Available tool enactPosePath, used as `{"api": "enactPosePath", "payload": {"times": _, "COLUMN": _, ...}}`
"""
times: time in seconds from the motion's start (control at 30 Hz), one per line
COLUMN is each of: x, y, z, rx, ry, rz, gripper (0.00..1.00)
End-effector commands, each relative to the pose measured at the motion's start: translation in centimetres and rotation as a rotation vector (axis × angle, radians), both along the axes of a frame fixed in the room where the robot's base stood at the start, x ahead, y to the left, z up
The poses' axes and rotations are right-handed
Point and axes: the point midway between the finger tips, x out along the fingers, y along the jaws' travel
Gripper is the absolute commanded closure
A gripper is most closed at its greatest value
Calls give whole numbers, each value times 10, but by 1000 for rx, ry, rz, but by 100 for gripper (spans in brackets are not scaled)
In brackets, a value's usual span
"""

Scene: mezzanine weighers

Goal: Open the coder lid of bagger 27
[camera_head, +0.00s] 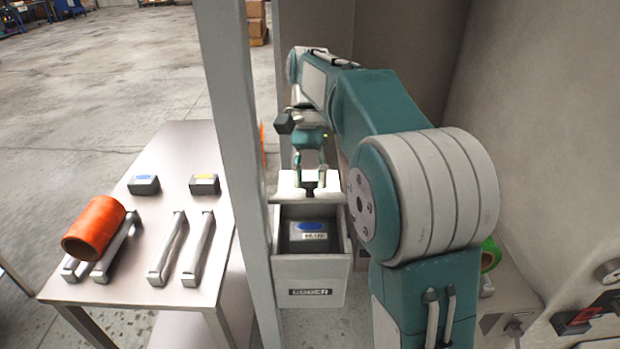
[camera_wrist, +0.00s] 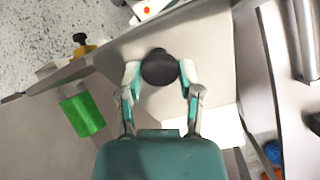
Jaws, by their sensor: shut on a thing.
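The coder (camera_head: 310,272) is a pale box marked "CODER" in the head view, with its top open. Inside sits a dark cassette (camera_head: 309,232) with a blue label. The pale lid (camera_head: 287,184) stands behind the opening, seemingly swung or slid back; how far is hard to tell. My gripper (camera_head: 309,186) is shut on the lid's black knob. The wrist view shows the round black knob (camera_wrist: 160,67) between both fingertips, over the pale lid panel. No number 27 is readable.
A grey post (camera_head: 234,150) stands just left of the coder. A wall and a green roll (camera_head: 490,255) are at right.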

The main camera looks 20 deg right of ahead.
Motion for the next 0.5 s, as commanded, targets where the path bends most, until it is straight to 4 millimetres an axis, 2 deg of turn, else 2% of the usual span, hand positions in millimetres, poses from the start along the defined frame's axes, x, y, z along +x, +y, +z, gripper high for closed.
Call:
{"api": "enactPosePath", "payload": {"times": 0.07, "x": 1, "y": 1, "z": -1, "rx": 1, "ry": -6, "rz": 0, "gripper": 100}}
{"api": "enactPosePath", "payload": {"times": 0.1, "x": 1, "y": 1, "z": -1, "rx": 1, "ry": -6, "rz": 0, "gripper": 48}}
{"api": "enactPosePath", "payload": {"times": 0.17, "x": 2, "y": 1, "z": -2, "rx": 1, "ry": -6, "rz": 0, "gripper": 22}}
{"api": "enactPosePath", "payload": {"times": 0.2, "x": 1, "y": 1, "z": -1, "rx": 1, "ry": -4, "rz": 0, "gripper": 19}}
{"api": "enactPosePath", "payload": {"times": 0.5, "x": 0, "y": 0, "z": -1, "rx": 0, "ry": -1, "rz": 0, "gripper": 19}}
